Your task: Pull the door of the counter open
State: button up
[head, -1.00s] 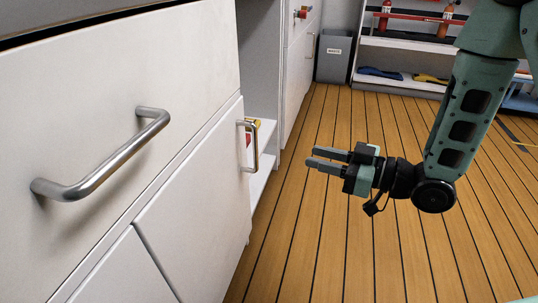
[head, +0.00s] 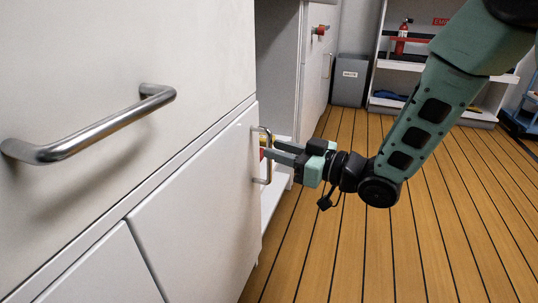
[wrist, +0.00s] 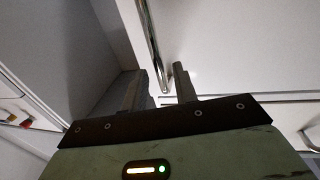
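The white counter door (head: 195,205) is below a white drawer front. Its upright metal handle (head: 269,170) is near its far edge. My gripper (head: 276,153) is at this handle, reaching it from the right with its fingers pointing left. In the wrist view, the two fingers (wrist: 158,88) are apart, and the handle bar (wrist: 153,45) runs down between them. The gripper looks open around the bar, with no clear grip on it. The fingertips partly overlap the handle in the head view, so contact is unclear.
A drawer with a long metal handle (head: 95,135) is at the near left. Beyond the door is an open compartment with a white shelf (head: 273,190). A grey waste bin (head: 350,82) and a shelf rack (head: 430,72) stand at the back. The plank floor (head: 350,250) is clear.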

aim_at(269, 178)
jog(key=shift+b+x, duration=0.4)
jog(key=shift+x, duration=1.15)
grip_shut()
jog(key=shift+s+d, duration=0.1)
jog(key=shift+s, duration=0.05)
